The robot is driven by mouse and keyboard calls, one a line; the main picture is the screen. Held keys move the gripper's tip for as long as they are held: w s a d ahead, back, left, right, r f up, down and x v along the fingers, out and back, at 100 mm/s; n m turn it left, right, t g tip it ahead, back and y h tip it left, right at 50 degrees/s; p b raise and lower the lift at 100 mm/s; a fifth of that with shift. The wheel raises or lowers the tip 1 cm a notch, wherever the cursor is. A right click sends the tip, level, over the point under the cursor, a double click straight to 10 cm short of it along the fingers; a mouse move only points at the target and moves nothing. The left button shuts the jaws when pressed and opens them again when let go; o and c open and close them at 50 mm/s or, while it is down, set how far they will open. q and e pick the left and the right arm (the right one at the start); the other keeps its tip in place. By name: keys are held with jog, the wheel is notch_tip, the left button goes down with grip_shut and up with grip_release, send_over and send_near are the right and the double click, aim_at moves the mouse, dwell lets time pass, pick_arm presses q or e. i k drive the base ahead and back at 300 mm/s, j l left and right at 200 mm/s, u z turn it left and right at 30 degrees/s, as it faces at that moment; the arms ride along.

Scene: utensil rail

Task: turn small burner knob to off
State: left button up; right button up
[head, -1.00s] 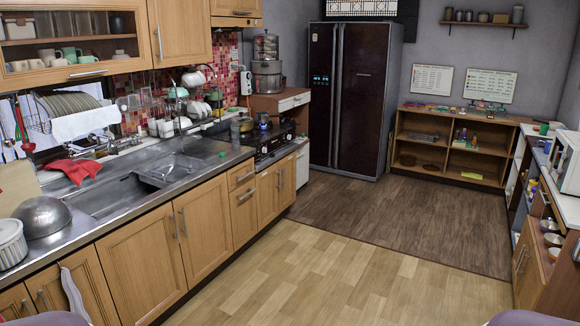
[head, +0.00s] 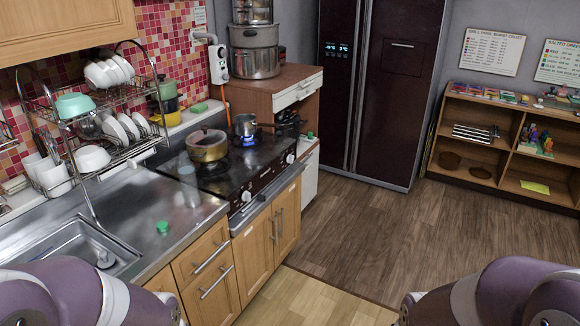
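The stove (head: 224,181) is set into the counter in the middle of the head view. Two white knobs show on its front: a left knob (head: 246,196) and a right knob (head: 290,158). They are too small for me to read their settings, and I cannot tell for sure which one is the small burner knob. A small metal pot (head: 245,124) stands on the back right burner, and a blue flame (head: 257,136) burns under it. Parts of my arms show at the bottom corners, but neither gripper is in view.
A larger lidded pot (head: 207,147) stands on the left of the stove. A dish rack (head: 112,150) and sink (head: 75,252) are to the left. A green object (head: 162,227) lies on the counter. The wooden floor (head: 340,232) in front of the fridge (head: 385,90) is clear.

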aim_at(290, 158)
jog(key=i, duration=0.4)
jog(key=i+l+u, duration=0.1)
jog(key=i+l, duration=0.2)
jog(key=i+l+u, duration=0.1)
jog(key=i+l, duration=0.2)
jog(key=i+l+u, duration=0.1)
jog(key=i+l, duration=0.2)
jog(key=l, duration=0.15)
jog(key=i+l+u, duration=0.15)
jog(key=i+l, duration=0.15)
jog(key=i+l+u, duration=0.1)
jog(key=i+l, duration=0.15)
jog(key=l, duration=0.25)
jog(key=i+l+u, duration=0.1)
jog(key=i+l, duration=0.15)
jog(key=l, duration=0.2)
jog(key=i+l+u, duration=0.1)
jog(key=l, duration=0.35)
jog(key=i+l+u, duration=0.1)
jog(key=i+l, duration=0.2)
jog(key=l, duration=0.2)
